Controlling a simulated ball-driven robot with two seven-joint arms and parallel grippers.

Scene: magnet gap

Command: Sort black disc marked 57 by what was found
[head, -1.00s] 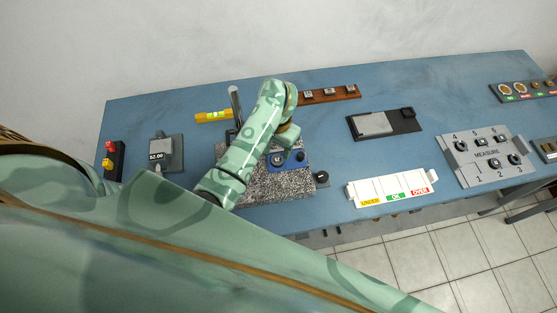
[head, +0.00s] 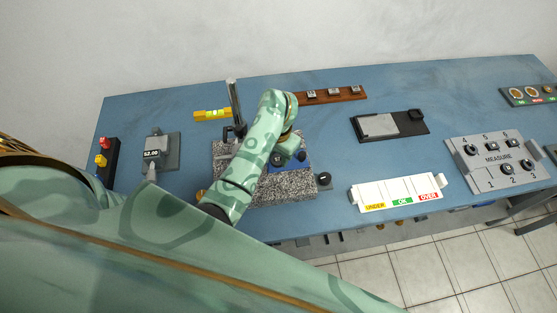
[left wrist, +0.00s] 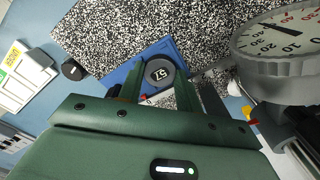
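The black disc marked 57 (left wrist: 158,72) sits between the fingertips of my left gripper (left wrist: 159,76) in the left wrist view. Both fingers appear to touch its sides. The disc is over or on a blue block (left wrist: 128,74), with no clear gap seen below it. In the head view the left gripper (head: 279,158) is low over the blue block (head: 292,163) on the speckled granite plate (head: 285,190). The sorting tray (head: 390,189) has UNDER, OK and OVER sections, and they look empty. My right gripper is not in view.
A dial gauge (left wrist: 287,42) stands close to the left gripper. A black knob-like piece (head: 325,180) sits beside the granite plate. A MEASURE panel (head: 497,160) with numbered spots is at the right. A black tray with a grey pad (head: 380,125) lies behind the sorting tray.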

